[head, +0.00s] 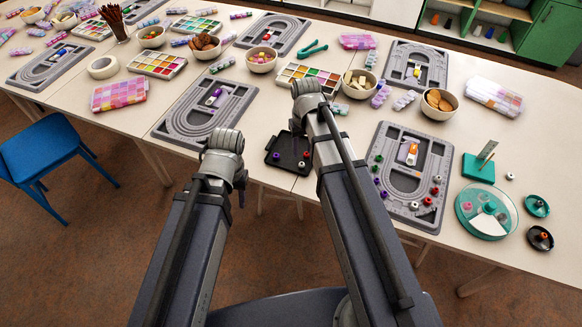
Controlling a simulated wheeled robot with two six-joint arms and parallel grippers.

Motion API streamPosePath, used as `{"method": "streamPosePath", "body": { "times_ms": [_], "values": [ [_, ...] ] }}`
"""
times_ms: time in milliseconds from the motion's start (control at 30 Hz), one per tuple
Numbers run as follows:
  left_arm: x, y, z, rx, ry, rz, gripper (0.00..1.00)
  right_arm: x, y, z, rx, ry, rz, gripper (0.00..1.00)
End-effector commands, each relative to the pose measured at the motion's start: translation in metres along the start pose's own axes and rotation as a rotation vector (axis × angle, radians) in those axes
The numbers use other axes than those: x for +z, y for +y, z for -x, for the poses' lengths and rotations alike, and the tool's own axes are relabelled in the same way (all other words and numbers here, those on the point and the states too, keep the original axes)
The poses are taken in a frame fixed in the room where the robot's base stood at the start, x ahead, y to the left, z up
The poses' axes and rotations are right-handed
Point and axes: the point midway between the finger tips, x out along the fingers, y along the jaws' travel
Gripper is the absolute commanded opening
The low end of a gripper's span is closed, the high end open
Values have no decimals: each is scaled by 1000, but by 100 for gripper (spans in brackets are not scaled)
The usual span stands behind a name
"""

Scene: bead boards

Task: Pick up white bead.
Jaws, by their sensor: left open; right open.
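A small white bead (510,176) lies on the table at the right, beside the teal stand and above the round teal dish. Another small pale bead (414,205) seems to sit near the lower right of the nearest grey bead board (404,222), close to several red beads; it is too small to be sure. My two arms reach up from the bottom of the head view, the left one ending over the table's front edge and the right one over the table. Both grippers are hidden behind the arm links. No bead is seen held.
A black tray (285,163) with a few beads lies beside my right arm. The round teal dish (481,233), a teal lid (536,206) and a black dish (540,238) stand at the right. Bowls and bead boxes crowd the back. A blue chair (45,160) stands at the left.

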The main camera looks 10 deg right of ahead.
Motion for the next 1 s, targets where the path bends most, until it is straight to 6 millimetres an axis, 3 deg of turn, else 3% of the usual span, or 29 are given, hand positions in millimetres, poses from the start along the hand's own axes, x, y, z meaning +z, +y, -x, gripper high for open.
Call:
{"method": "streamPosePath", "body": {
  "times_ms": [167, 467, 733, 1000],
  "values": [
    [0, 0, -2, 0, 0, 0, 48, -1, 1, -2, -1, 1, -2, 42],
    [-2, 3, -27, 0, 0, 0, 48, -1, 1, -27, -1, 1, -1, 42],
    [-2, 3, -30, 0, 0, 0, 48, -2, 1, -30, -1, 0, -1, 42],
    [-4, 6, -59, 0, 0, 0, 48, -10, 3, -60, -1, 0, -1, 42]
  ]
}}
